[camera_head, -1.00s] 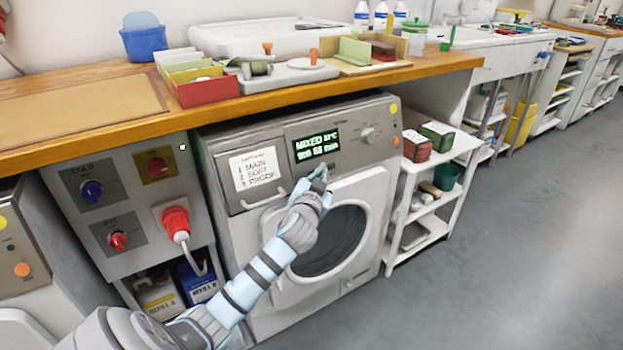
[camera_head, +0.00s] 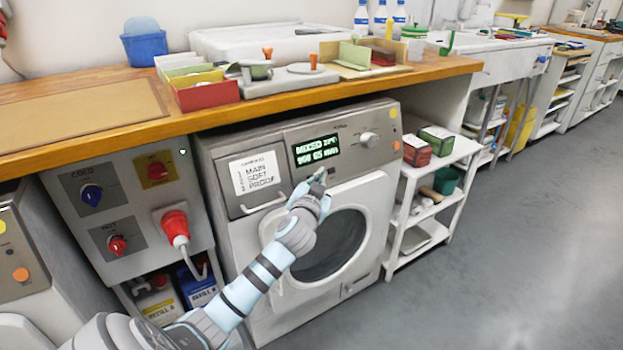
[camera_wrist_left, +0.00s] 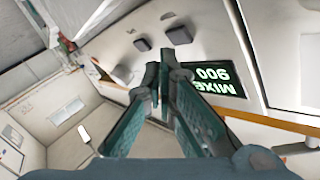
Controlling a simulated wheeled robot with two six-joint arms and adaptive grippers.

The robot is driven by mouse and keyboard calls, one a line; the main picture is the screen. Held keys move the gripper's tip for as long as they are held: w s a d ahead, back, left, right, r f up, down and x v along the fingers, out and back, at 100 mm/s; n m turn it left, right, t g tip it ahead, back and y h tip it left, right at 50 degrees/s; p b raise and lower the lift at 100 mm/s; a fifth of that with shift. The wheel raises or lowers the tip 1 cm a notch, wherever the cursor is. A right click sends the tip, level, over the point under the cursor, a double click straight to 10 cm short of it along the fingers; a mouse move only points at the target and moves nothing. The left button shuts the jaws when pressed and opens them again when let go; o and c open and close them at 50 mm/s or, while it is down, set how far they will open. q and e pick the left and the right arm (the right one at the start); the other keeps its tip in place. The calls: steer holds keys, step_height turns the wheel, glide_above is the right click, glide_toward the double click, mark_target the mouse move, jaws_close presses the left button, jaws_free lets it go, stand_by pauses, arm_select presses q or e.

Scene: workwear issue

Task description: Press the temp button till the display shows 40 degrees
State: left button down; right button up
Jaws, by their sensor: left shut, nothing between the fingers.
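The washing machine (camera_head: 240,225) stands under the wooden worktop. Its lit green display (camera_head: 316,150) reads MIXED with a temperature too small to read surely, and a second line starting 900. The display also shows upside down in the left wrist view (camera_wrist_left: 215,78). Small grey buttons (camera_wrist_left: 179,36) and (camera_wrist_left: 142,44) sit on the panel near it; their labels are not readable. My left gripper (camera_head: 319,177) is shut and empty just below the display. In the left wrist view its fingertips (camera_wrist_left: 160,70) are close to the panel; contact cannot be told. My right gripper is not in view.
A round knob (camera_head: 368,139) is right of the display. A drawer with a white label (camera_head: 254,173) is on the left, above the round door (camera_head: 335,245). A socket panel (camera_head: 130,200) stands left, white shelves (camera_head: 440,190) right. The worktop edge (camera_head: 430,70) overhangs the machine.

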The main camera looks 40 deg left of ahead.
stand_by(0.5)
arm_select(q)
steer(key=shift+w+a+f, duration=0.15)
steer(key=shift+a, duration=0.25)
steer(key=shift+a+f, duration=0.1)
steer(key=shift+a, duration=0.2)
stand_by(0.5)
stand_by(0.3)
steer(key=shift+d+r+p, duration=0.25)
steer(key=shift+d+p, duration=0.2)
steer(key=shift+d, duration=0.25)
steer(key=shift+s+d+r+p, duration=0.3)
steer(key=shift+d+p, duration=0.15)
steer(key=shift+d, duration=0.3)
steer(key=shift+s+d+r+p, duration=0.25)
steer(key=shift+d+p, duration=0.25)
steer(key=shift+d, duration=0.3)
steer(key=shift+s+d+r+p, duration=0.25)
steer(key=shift+d+p, duration=0.2)
steer(key=shift+d, duration=0.3)
